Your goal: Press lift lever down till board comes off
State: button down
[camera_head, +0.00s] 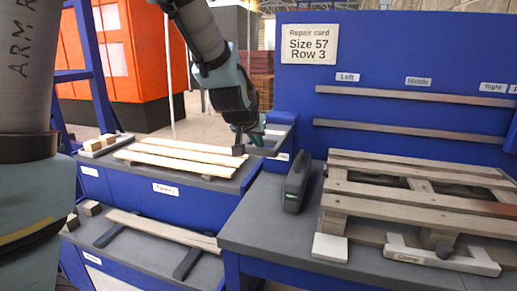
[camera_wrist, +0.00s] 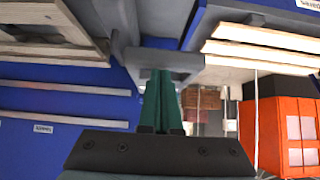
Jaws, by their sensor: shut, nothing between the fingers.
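My gripper (camera_head: 247,138) is over the gap between the left bench and the right-hand table. Its green fingers also show in the wrist view (camera_wrist: 160,100), shut together with nothing between them. The wooden pallet (camera_head: 420,174) lies on the grey table to the right, apart from my gripper; one of its boards has a reddish right end (camera_head: 482,208). A dark grey upright piece with a handle-like opening (camera_head: 296,182) stands left of the pallet. I cannot tell whether it is the lift lever. A pale bracket labelled Clamp (camera_head: 440,262) lies at the pallet's front edge.
Loose light boards (camera_head: 180,157) lie on the blue bench at left, with more on a lower shelf (camera_head: 165,226). A blue back panel (camera_head: 400,60) carries slats and a repair card reading Size 57, Row 3 (camera_head: 309,44). The grey table (camera_head: 262,222) has bare room at front left.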

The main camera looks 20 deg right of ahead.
jog(key=f+t+h+b, duration=0.1)
jog(key=f+b, duration=0.4)
jog(key=b, duration=0.4)
jog(key=w+d+f+t+h+b, duration=0.1)
jog(key=f+t+h+b, duration=0.1)
jog(key=f+b, duration=0.3)
jog(key=w+f+t+h+b, duration=0.1)
jog(key=f+b, duration=0.4)
jog(key=b, duration=0.9)
jog(key=shift+d+f, duration=0.35)
jog(key=shift+d, duration=0.05)
dwell(2.1)
